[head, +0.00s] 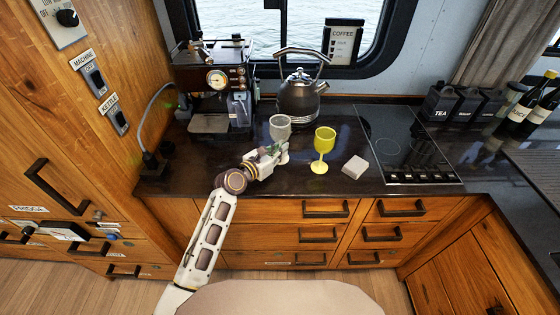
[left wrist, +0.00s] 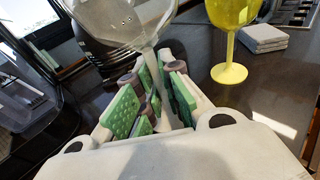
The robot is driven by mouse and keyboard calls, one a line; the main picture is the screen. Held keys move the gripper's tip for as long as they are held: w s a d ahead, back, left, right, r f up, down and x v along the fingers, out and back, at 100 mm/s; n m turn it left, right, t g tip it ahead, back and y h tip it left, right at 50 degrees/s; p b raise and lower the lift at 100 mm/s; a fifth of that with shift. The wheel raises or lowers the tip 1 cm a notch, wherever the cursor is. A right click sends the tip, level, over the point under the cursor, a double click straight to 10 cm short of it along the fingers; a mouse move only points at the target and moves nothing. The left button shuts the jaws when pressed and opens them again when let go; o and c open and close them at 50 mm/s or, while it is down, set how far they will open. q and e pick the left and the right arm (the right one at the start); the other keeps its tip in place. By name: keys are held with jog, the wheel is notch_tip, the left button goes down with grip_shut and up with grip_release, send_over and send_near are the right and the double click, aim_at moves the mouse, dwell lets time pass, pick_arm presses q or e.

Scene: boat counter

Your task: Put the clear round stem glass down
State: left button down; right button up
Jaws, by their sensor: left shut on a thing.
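The clear round stem glass (head: 280,127) is upright at the counter's front left part, in front of the kettle. My left gripper (head: 275,151) is shut around its stem. In the left wrist view the glass bowl (left wrist: 122,20) rises above the green finger pads, and the left gripper (left wrist: 155,95) has the stem between them. The pads and fingers hide part of the stem; I cannot tell whether the foot touches the dark counter (head: 230,170). My right gripper is not in either view.
A yellow stem glass (head: 323,145) stands just right of the gripper, with a pale square stack (head: 355,167) beyond it. A kettle (head: 299,98) and a coffee machine (head: 215,80) stand behind. A black cooktop (head: 408,145) lies to the right.

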pick_arm(q)
jog(key=shift+f, duration=0.4)
jog(key=shift+f, duration=0.1)
jog(key=shift+f+b, duration=0.45)
jog(key=shift+f, duration=1.35)
jog(key=shift+f, duration=0.1)
jog(key=c, duration=1.6)
grip_release()
jog(key=shift+o, duration=0.2)
jog(key=shift+v, duration=6)
